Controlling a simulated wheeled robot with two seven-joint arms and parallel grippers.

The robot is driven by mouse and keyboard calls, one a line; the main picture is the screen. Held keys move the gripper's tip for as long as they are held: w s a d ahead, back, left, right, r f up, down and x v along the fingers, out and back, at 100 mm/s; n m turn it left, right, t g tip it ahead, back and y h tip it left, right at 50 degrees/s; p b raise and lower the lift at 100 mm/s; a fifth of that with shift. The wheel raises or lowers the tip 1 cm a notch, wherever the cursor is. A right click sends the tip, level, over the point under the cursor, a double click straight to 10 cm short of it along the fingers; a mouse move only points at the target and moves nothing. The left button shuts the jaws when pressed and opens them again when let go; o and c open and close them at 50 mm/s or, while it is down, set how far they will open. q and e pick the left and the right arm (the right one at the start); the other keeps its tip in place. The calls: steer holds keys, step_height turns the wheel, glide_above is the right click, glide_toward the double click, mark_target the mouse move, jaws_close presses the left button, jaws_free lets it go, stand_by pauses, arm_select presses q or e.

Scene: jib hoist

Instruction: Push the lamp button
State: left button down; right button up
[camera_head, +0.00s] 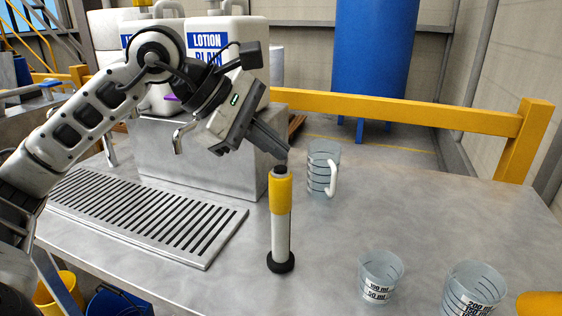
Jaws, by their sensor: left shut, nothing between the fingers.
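The lamp (280,225) stands upright on the metal counter, with a yellow upper part, a white body and a black base. Its black button (280,169) is on top. My left gripper (283,153) is shut and empty, reaching in from the upper left. Its fingertips are just above the button; I cannot tell whether they touch it. My right gripper is not in view.
A clear jug (322,170) stands behind the lamp. Two measuring cups (380,277) (473,290) are at the front right. A slotted drain grate (150,215) and lotion dispensers (235,85) are at left.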

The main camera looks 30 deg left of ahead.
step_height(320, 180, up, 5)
steer(key=p, duration=0.4)
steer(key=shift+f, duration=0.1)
stand_by(0.3)
